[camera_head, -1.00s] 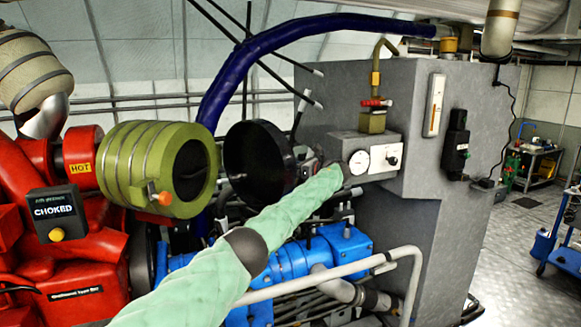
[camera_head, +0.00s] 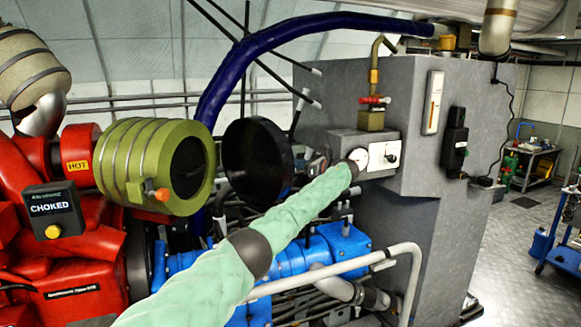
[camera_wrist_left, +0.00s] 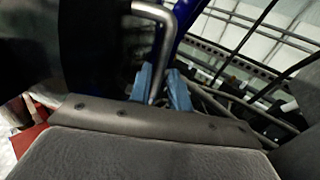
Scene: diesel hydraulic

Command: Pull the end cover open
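The end cover (camera_head: 257,161) is a round black dish in the head view. It stands apart from the open dark mouth of the ribbed green cylinder (camera_head: 150,163), angled away to its right. My left arm, in pale green sleeving, crosses below and right of the cover; its gripper is hidden there. In the left wrist view, the two blue-grey fingers of my left gripper (camera_wrist_left: 160,88) lie close on both sides of a bent metal handle (camera_wrist_left: 156,12). They look shut on it, though contact is hard to see. The large dark shape at upper left is probably the cover. My right gripper is not in view.
Red machinery with a "CHOKED" box (camera_head: 53,212) stands at left. A grey cabinet with a gauge (camera_head: 359,158) and red valve stands close to my arm's far end. A blue hose (camera_head: 225,82) arches above. Blue machinery and a pale pipe (camera_head: 330,276) lie below. Open floor is at right.

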